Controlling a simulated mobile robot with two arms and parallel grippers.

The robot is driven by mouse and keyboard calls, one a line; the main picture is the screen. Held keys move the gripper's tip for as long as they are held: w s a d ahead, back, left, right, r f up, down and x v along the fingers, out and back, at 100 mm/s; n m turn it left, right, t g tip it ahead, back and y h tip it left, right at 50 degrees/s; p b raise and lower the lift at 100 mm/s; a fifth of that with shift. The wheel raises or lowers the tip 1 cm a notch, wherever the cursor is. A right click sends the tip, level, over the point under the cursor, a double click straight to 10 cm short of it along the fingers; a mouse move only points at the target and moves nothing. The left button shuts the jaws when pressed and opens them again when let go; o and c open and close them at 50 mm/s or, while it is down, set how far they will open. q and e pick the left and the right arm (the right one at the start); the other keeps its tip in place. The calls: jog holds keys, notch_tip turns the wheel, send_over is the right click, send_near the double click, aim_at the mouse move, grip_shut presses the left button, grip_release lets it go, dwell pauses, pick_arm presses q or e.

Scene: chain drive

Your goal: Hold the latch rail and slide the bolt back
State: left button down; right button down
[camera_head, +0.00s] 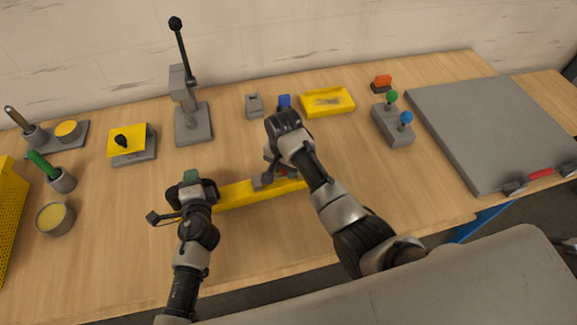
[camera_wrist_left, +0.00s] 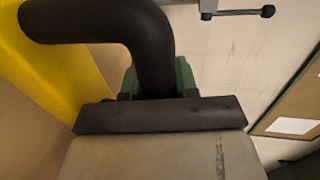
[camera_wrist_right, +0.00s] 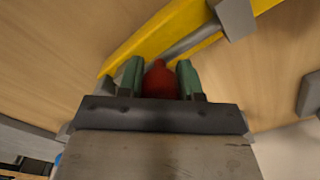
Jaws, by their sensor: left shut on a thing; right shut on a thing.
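The yellow latch rail (camera_head: 235,194) lies across the front middle of the table. In the left wrist view a thick black curved handle (camera_wrist_left: 110,22) rises from the yellow rail (camera_wrist_left: 55,55). My left gripper (camera_head: 191,176) is at the rail's left end, shut on this handle; its green fingers are partly hidden behind it. My right gripper (camera_wrist_right: 160,78) is at the rail's right part, its green fingers shut on either side of a red knob (camera_wrist_right: 160,82). A grey bolt rod (camera_wrist_right: 188,43) runs along the rail towards a grey block (camera_wrist_right: 236,18). My right arm hides part of the rail.
Behind the rail stand a grey lever press (camera_head: 192,120), a yellow tray (camera_head: 327,102) and a grey box with green and blue knobs (camera_head: 394,124). Cups (camera_head: 55,218) stand at left. A large grey panel (camera_head: 495,130) lies at right. Bare wood lies in front of the rail.

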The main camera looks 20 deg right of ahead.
jog(key=a, duration=0.4)
jog(key=shift+s, duration=0.15)
jog(key=c, duration=0.8)
grip_release()
jog(key=shift+o, duration=0.2)
jog(key=shift+r, duration=0.2)
notch_tip(320, 180, up, 12)
jog(key=shift+f, duration=0.2)
